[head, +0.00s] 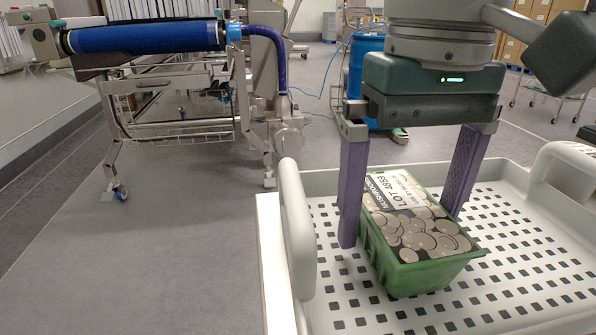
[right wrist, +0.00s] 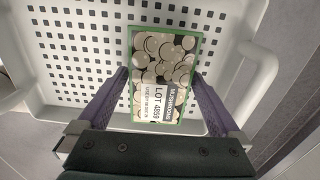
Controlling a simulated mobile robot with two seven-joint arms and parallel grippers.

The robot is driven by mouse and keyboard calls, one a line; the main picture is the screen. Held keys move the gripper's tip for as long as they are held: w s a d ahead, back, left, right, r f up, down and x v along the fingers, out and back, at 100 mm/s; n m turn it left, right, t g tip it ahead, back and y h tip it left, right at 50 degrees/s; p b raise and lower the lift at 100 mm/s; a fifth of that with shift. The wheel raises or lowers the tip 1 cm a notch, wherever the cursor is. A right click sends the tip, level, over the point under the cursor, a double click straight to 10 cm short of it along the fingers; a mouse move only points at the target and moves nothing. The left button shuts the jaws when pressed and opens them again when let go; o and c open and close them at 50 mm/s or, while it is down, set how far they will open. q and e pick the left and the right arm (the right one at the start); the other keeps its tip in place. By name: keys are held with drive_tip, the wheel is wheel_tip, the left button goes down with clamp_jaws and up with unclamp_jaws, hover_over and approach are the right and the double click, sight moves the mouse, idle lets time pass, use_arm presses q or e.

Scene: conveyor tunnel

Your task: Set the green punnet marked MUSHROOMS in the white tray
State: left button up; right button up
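The green punnet (head: 424,277) has a printed lid with mushroom pictures and a label reading MUSHROOMS and LOT 4859. It sits inside the white tray (head: 527,309) and looks to rest on its perforated floor. In the right wrist view the punnet (right wrist: 165,72) is slightly turned relative to my fingers. My right gripper (head: 405,228) is above the tray, its purple fingers spread wide on either side of the punnet. The fingers are very close to the punnet's sides; they look apart rather than clamped. My left gripper is not in view.
The tray has raised handles at its left (head: 297,232) and right (head: 567,168). A conveyor frame with a blue roller (head: 140,37) stands at the back left. A blue drum (head: 364,75) stands behind my right gripper. The grey floor at left is clear.

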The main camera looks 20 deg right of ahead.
sight(403, 208)
drive_tip(key=shift+r+p, duration=0.3)
drive_tip(key=shift+p, duration=0.05)
wheel_tip(403, 208, up, 12)
drive_tip(key=p, duration=0.1)
drive_tip(key=shift+p, duration=0.3)
drive_tip(key=shift+f, duration=0.15)
